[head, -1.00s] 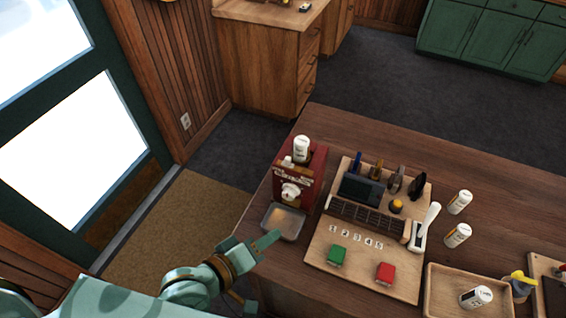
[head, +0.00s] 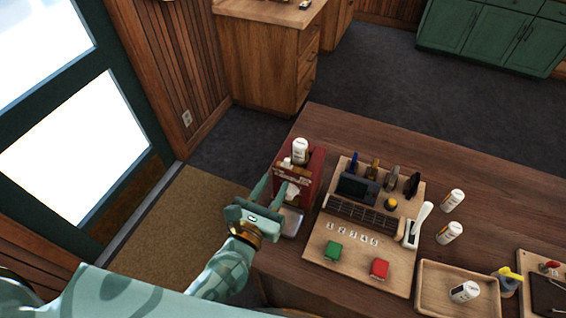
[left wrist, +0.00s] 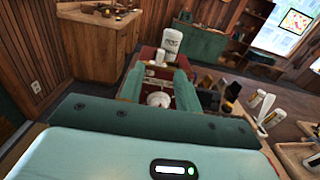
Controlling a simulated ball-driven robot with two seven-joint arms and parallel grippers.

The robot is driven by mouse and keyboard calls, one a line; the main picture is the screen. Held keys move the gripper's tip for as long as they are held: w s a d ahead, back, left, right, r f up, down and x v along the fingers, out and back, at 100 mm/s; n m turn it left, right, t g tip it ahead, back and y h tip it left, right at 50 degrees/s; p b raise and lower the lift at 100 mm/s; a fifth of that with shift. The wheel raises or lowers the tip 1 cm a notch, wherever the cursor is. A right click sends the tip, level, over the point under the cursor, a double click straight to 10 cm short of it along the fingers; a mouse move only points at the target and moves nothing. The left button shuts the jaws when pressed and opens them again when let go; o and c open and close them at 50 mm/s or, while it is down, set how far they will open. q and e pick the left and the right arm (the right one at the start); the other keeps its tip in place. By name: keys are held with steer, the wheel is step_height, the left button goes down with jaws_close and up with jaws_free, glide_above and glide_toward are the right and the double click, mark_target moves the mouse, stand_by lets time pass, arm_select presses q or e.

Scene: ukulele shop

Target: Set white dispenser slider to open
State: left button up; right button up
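A red dispenser (head: 313,172) stands at the table's left end. A white bottle (head: 300,150) sits on its top, with a small white slider-like piece (head: 287,162) at the top front edge. A round white knob (head: 293,189) is on its front, partly hidden by my gripper. My left gripper (head: 273,188) is open in front of the dispenser. In the left wrist view, the knob (left wrist: 159,99) shows between the two spread fingers, and the small white piece (left wrist: 160,57) shows above it. I cannot tell whether a finger touches the dispenser. My right gripper is out of view.
A metal tray (head: 291,222) lies below the dispenser front, partly hidden by my gripper. To the right is a wooden board (head: 320,262) with a fretboard, tools, and green and red blocks. White bottles (head: 453,200) and a wooden tray (head: 430,291) are further right.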

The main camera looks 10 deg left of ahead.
mark_target(286, 163)
arm_select(q)
steer(key=w, duration=0.3)
steer(key=w+d, duration=0.1)
steer(key=w, duration=0.2)
steer(key=shift+w+d, duration=0.1)
steer(key=shift+d, duration=0.05)
jaws_close()
